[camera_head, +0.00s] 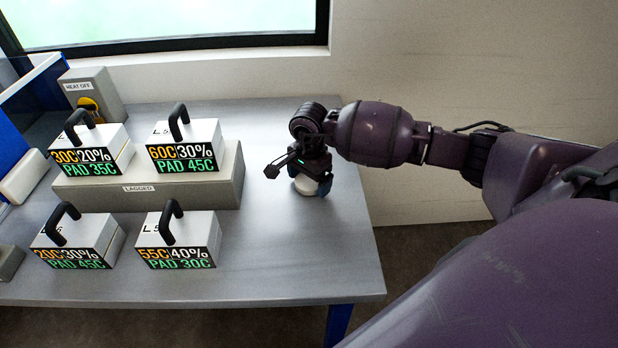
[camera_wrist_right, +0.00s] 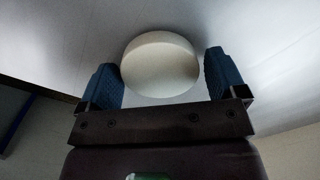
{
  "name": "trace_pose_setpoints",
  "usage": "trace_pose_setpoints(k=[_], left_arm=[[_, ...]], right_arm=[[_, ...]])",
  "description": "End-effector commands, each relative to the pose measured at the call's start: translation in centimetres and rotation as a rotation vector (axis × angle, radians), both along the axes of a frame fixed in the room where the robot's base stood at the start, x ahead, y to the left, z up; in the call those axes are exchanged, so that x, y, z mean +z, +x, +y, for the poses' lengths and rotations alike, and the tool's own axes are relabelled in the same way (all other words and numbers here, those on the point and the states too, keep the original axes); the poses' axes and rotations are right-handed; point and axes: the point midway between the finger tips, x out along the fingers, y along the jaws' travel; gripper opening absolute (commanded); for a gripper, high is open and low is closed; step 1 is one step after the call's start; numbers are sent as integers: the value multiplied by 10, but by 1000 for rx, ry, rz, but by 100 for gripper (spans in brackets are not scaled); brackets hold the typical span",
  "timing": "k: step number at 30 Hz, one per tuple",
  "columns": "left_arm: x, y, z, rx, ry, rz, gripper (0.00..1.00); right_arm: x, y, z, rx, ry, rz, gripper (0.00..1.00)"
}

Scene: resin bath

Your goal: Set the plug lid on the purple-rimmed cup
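A rounded off-white piece (camera_head: 306,185) is at the right end of the table, under my right gripper (camera_head: 297,172). In the right wrist view the piece (camera_wrist_right: 160,66) shows a smooth side and a flat top face, between the two blue finger pads (camera_wrist_right: 164,75). The fingers are wide apart, with a narrow gap at the right finger; contact at the left one is unclear. I cannot tell whether this piece is the plug lid. No purple rim shows in either view, so I cannot make out the purple-rimmed cup. My left gripper is not in view.
Two labelled white blocks with black handles (camera_head: 186,147) stand on a grey plinth (camera_head: 150,192) marked LAGGED; two more (camera_head: 180,240) stand in front. A grey box (camera_head: 92,90) marked HEAT OFF is at the back left. The table's right front (camera_head: 300,260) is clear.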

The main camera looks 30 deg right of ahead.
Motion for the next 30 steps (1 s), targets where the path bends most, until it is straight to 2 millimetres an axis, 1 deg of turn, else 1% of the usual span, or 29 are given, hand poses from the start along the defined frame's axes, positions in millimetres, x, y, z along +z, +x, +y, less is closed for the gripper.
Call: trace_pose_setpoints(k=[10, 14, 17, 24, 30], left_arm=[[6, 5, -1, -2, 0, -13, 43], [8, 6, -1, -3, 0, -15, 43], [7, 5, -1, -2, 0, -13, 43], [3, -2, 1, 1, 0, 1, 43], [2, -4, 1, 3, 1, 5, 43]], right_arm=[[2, 0, 0, 0, 0, -1, 99], [10, 1, -1, 0, 0, -3, 99], [25, 1, -1, 0, -2, -5, 99], [71, 1, -1, 1, -2, -5, 99], [104, 0, 0, 0, -1, -2, 99]])
